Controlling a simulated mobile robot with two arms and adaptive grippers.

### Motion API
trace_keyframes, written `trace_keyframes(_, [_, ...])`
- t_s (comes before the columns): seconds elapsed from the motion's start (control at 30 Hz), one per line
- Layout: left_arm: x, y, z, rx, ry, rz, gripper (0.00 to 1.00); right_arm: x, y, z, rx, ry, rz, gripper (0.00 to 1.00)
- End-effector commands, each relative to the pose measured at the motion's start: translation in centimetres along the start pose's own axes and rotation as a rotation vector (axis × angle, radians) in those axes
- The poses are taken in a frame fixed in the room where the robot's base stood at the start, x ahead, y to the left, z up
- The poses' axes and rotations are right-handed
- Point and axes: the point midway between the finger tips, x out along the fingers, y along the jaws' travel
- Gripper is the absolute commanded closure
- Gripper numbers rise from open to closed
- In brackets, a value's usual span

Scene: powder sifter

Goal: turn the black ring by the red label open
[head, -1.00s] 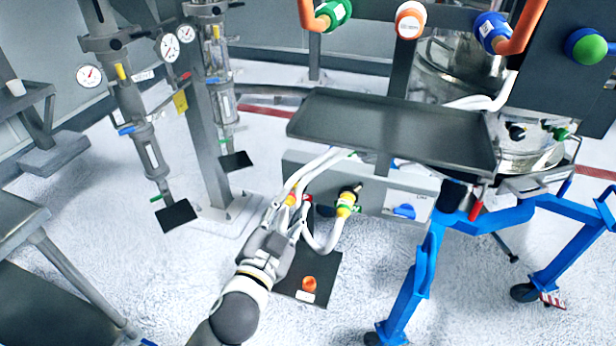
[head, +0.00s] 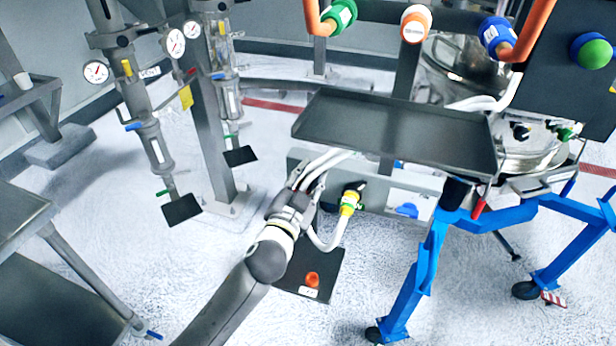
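My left gripper (head: 303,188) is low in the middle of the head view, close in front of the grey panel (head: 425,184) below the tray. Its fingers are small and overlap the white hoses (head: 325,162), so I cannot tell how far apart they are or whether they touch anything. The black ring and the red label cannot be made out; my gripper covers the left part of the panel. To its right, a yellow and green hose fitting (head: 349,203) with a dark end sits at the panel. My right gripper is not in view.
A dark tray (head: 395,130) overhangs the panel. A blue frame (head: 425,275) stands at the right.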

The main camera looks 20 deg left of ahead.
Motion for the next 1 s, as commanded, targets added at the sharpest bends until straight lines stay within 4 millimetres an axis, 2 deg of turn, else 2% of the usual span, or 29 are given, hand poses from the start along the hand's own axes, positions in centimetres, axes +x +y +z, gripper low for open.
trace_keyframes(0.03, [0.0, 0.0, 0.0, 0.000, 0.000, 0.000, 0.73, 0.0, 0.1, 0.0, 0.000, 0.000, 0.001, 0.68])
trace_keyframes(0.23, [0.0, 0.0, 0.0, 0.000, 0.000, 0.000, 0.99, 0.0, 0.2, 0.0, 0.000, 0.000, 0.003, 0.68])
trace_keyframes(0.67, [-0.1, -0.2, 0.0, -0.041, 0.000, 0.000, 1.00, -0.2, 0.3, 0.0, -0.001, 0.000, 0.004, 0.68])
trace_keyframes(1.0, [0.0, -1.3, 0.0, -0.267, -0.001, -0.001, 1.00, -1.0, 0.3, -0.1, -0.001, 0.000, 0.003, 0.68])
